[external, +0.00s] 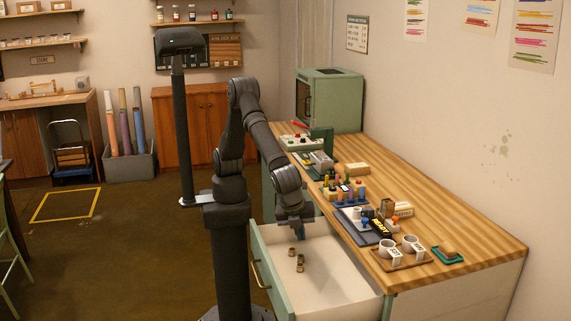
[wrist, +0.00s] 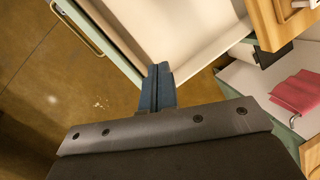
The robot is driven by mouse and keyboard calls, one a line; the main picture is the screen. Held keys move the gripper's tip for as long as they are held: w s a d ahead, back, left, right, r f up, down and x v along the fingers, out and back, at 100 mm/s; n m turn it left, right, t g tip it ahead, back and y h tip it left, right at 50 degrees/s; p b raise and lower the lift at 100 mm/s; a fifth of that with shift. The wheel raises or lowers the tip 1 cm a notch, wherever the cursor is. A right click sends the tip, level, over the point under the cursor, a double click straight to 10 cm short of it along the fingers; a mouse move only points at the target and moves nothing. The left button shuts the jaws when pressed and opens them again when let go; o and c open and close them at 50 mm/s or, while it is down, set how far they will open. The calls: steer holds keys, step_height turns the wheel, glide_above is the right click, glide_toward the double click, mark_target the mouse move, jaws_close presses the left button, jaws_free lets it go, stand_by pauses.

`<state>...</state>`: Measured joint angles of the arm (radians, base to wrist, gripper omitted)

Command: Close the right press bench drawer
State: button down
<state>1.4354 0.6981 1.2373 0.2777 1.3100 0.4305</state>
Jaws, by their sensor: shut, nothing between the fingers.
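The right press bench drawer (external: 335,268) stands pulled out in the external view, with a pale interior, a green front and a brass handle (external: 257,276). In the wrist view the open drawer (wrist: 185,25) is at the top, its handle (wrist: 77,28) at upper left. My gripper (external: 301,235) points down by the drawer's far side in the external view. In the wrist view its blue fingers (wrist: 158,72) are shut and empty, close to a drawer corner; I cannot tell whether they touch it.
Several small brown jars (external: 300,259) stand in the drawer. A second open drawer or compartment with a pink cloth (wrist: 297,92) shows at right in the wrist view. The wooden benchtop (external: 482,240) holds cups, a tray and tools. Brown floor (external: 130,255) is clear at left.

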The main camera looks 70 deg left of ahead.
steer(key=s+a+f+m+t+h, duration=0.1)
steer(key=s+a+f+m+t, duration=0.15)
steer(key=s+f+m, duration=0.6)
steer(key=s+a+f+m+t, duration=0.1)
steer(key=s+f+m+t, duration=0.35)
steer(key=s+f, duration=0.65)
glide_toward(274, 298)
steer(key=shift+m+g, duration=0.3)
steer(key=shift+g, duration=0.1)
steer(key=x, duration=0.5)
steer(key=shift+w+a+f, duration=0.1)
steer(key=shift+a+f, duration=0.2)
steer(key=shift+f, duration=0.05)
steer(key=shift+w, duration=0.4)
steer(key=shift+w, duration=0.1)
steer(key=w, duration=3.1)
steer(key=shift+w, duration=0.65)
